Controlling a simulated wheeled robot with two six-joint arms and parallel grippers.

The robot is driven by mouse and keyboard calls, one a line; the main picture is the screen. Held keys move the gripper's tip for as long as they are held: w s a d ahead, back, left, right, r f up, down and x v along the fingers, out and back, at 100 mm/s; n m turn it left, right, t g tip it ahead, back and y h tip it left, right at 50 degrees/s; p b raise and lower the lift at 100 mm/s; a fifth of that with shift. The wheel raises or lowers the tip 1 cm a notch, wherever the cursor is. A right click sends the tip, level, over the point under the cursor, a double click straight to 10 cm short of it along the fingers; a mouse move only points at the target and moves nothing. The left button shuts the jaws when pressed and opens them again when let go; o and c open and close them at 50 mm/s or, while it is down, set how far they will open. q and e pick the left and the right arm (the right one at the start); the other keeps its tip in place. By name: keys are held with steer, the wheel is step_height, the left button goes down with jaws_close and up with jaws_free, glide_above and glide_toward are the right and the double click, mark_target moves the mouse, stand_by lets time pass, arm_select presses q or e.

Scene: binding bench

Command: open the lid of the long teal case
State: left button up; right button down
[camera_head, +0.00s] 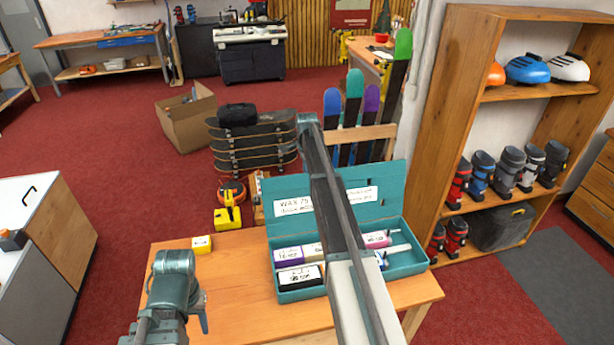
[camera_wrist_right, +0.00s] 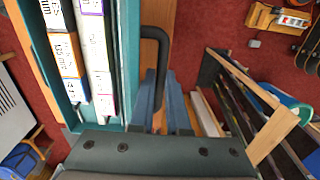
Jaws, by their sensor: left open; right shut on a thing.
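The long teal case (camera_head: 405,265) lies on the wooden table, with several labelled wax boxes in its tray. Its lid (camera_head: 280,188) stands raised at the back, with white labels on the inner face. My right arm crosses in front of the case and lid, hiding their middle. In the right wrist view, my right gripper (camera_wrist_right: 166,102) is shut on the dark handle (camera_wrist_right: 158,35), beside the teal lid's edge (camera_wrist_right: 131,75); the tray's boxes are to the left. In the head view these fingers are hidden. My left gripper (camera_head: 203,318) is open and empty, left of the case.
Upright skis (camera_head: 353,100) and a skateboard stack (camera_head: 253,150) stand behind. A shelf (camera_head: 470,80) with boots is at right. The table's left part is mostly clear.

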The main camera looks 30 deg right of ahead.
steer(key=shift+w+f, duration=0.15)
steer(key=shift+w, duration=0.45)
steer(key=c, duration=0.9)
jaws_free()
steer(key=shift+a, duration=0.1)
steer(key=shift+s+a, duration=0.1)
steer(key=shift+s, duration=0.05)
steer(key=r+p, duration=0.4)
steer(key=p, duration=0.1)
steer(key=r+p, duration=0.5)
steer(key=s+r+p, duration=0.1)
steer(key=r+p, duration=0.4)
steer(key=shift+r, duration=0.1)
